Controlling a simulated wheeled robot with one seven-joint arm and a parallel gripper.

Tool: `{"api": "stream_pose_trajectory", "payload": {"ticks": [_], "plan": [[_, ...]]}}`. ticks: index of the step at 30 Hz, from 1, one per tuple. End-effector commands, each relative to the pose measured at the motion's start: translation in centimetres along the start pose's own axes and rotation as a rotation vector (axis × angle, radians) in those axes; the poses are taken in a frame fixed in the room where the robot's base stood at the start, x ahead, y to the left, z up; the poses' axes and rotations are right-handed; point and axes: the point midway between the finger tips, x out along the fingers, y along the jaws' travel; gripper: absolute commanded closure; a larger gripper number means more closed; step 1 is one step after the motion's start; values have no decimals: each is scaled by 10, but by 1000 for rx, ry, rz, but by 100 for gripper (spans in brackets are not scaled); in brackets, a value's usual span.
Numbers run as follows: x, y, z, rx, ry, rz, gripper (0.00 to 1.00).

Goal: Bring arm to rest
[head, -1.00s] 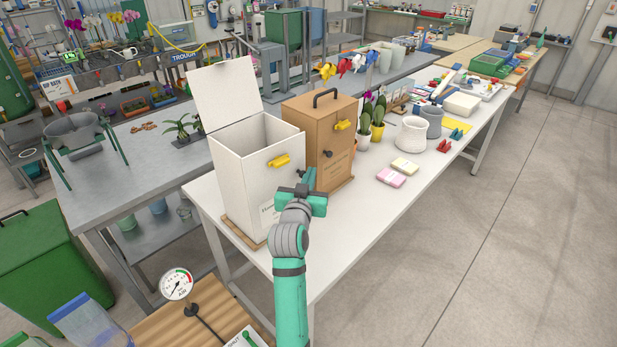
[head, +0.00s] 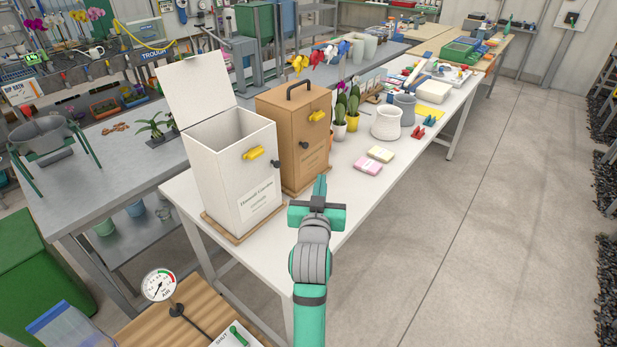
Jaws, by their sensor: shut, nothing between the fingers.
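My gripper (head: 320,188) is shut and empty. It hangs in front of the white table (head: 352,199), over its near edge in the picture, apart from the boxes. A white box (head: 232,170) with its lid standing open is to the left of my gripper, on a wooden base. It has a yellow handle and a label. A brown box (head: 293,143) with a black top handle and a yellow handle stands behind it, with its top shut.
Pink and yellow pads (head: 368,166), a white pot (head: 387,122) and red clips (head: 418,133) lie farther along the table. A pressure gauge (head: 159,285) stands at lower left on a wooden surface. The floor (head: 480,260) at right is clear.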

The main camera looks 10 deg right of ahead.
Motion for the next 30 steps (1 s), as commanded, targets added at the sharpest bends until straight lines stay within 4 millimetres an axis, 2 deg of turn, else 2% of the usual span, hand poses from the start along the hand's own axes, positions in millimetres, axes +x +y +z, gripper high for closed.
{"api": "stream_pose_trajectory", "payload": {"ticks": [3, 10, 14, 20, 24, 30], "plan": [[-8, 8, 0, -1, -1, -1, 100], [-12, 14, 1, -1, -2, -3, 100], [-18, 10, 16, -8, -7, -11, 100], [-52, 1, 77, -34, -27, -42, 100], [-86, -5, 120, -52, -37, -71, 100], [-140, -15, 173, -71, -53, -118, 100]]}}
